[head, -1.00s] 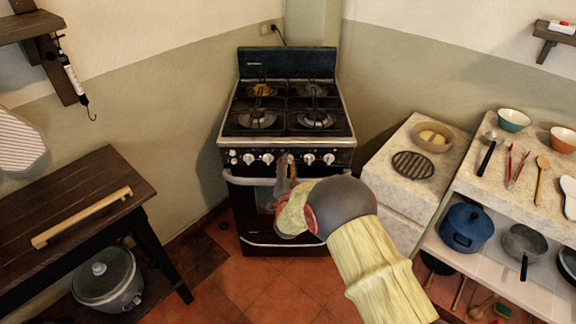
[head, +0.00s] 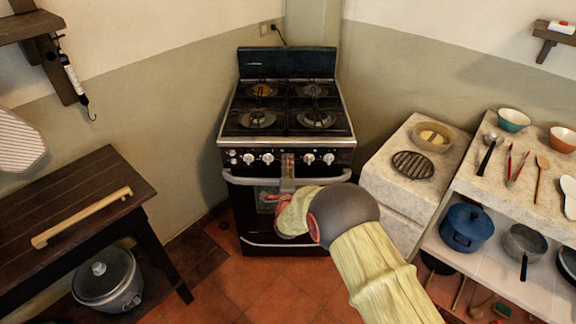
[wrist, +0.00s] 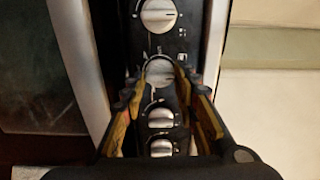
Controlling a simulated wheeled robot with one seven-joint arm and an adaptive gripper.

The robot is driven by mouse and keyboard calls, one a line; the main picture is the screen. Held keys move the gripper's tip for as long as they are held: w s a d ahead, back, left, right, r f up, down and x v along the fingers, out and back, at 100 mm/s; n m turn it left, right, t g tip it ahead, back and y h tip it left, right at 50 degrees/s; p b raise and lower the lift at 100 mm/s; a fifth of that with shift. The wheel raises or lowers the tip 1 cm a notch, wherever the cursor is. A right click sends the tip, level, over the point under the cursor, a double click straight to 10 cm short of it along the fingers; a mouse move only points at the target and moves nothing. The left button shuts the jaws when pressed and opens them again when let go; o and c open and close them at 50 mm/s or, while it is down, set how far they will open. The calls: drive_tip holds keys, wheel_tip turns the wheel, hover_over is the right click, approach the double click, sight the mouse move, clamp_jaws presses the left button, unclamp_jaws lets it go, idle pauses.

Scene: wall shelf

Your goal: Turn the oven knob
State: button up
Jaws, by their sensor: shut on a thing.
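The black oven (head: 262,228) stands in the corner, with a row of silver knobs on its front panel. In the head view my gripper (head: 288,160) is at the middle of this panel and hides part of it. In the wrist view my gripper (wrist: 161,76) has one finger on each side of a silver oven knob (wrist: 159,70) and is shut on it. A larger knob (wrist: 158,14) shows above it in the wrist view, and smaller knobs (wrist: 160,118) show below, between the fingers.
The oven door's handle bar (head: 240,180) runs just below the panel, close under my gripper. A counter (head: 378,180) stands to the right and a dark wooden table (head: 95,190) to the left. Red tiled floor is open in front.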

drive_tip(key=shift+f, duration=0.15)
idle(0.4)
drive_tip(key=o, duration=1.1)
drive_tip(key=s, duration=1.2)
drive_tip(key=shift+d, duration=0.3)
